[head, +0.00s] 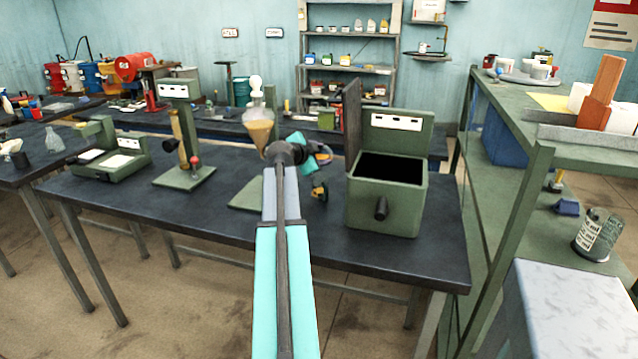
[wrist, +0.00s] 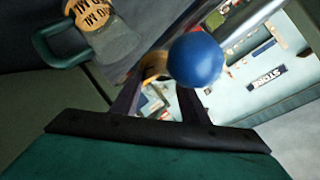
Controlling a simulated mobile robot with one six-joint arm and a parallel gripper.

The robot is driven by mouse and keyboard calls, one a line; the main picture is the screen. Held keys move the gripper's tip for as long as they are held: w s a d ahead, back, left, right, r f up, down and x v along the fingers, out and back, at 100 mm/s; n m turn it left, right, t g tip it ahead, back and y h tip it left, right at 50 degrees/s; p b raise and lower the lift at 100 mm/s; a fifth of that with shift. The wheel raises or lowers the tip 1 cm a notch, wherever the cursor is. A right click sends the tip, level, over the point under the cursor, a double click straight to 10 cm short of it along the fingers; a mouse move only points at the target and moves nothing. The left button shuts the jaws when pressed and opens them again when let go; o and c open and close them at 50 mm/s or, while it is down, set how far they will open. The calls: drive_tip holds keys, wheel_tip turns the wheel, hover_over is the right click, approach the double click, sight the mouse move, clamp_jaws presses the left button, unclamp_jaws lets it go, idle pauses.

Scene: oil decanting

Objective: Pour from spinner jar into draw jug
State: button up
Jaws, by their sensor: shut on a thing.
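My gripper (head: 312,160) reaches out over the middle of the dark bench, and its jaws are largely hidden behind my arm in the head view. In the wrist view its dark fingers (wrist: 160,105) close at a round blue ball (wrist: 195,60), which hides the fingertips. A grey vessel with a green handle (wrist: 55,45) and a round tan label marked ML (wrist: 88,12) lies at the upper left there, apart from the fingers. I cannot tell whether it is the draw jug. I cannot pick out the spinner jar with certainty.
A green box with its lid raised (head: 385,205) stands right of my gripper. A glass funnel of amber liquid (head: 258,128) stands just left. A green stand (head: 185,178) and a green scale-like device (head: 110,160) are farther left. A green shelf (head: 590,150) borders the right.

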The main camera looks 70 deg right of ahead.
drive_tip(key=shift+a+h+b, duration=0.1)
drive_tip(key=shift+h+b, duration=0.5)
drive_tip(key=shift+b, duration=2.2)
drive_tip(key=shift+r+p, duration=0.45)
drive_tip(key=shift+p, duration=0.75)
drive_tip(key=shift+s+y+p, duration=0.1)
drive_tip(key=shift+y+p, duration=0.2)
drive_tip(key=shift+p, duration=0.75)
drive_tip(key=p, duration=0.3)
drive_tip(key=shift+f+y, duration=0.1)
drive_tip(key=shift+y, duration=0.2)
drive_tip(key=p, duration=0.3)
drive_tip(key=shift+d+r+y+p, duration=0.2)
drive_tip(key=shift+r+y+p, duration=0.05)
drive_tip(key=shift+y+p, duration=0.15)
drive_tip(key=shift+f, duration=0.15)
drive_tip(key=shift+a+f, duration=0.1)
drive_tip(key=shift+r+y+p, duration=0.4)
drive_tip(key=shift+r+p, duration=0.05)
drive_tip(key=shift+p, duration=1.75)
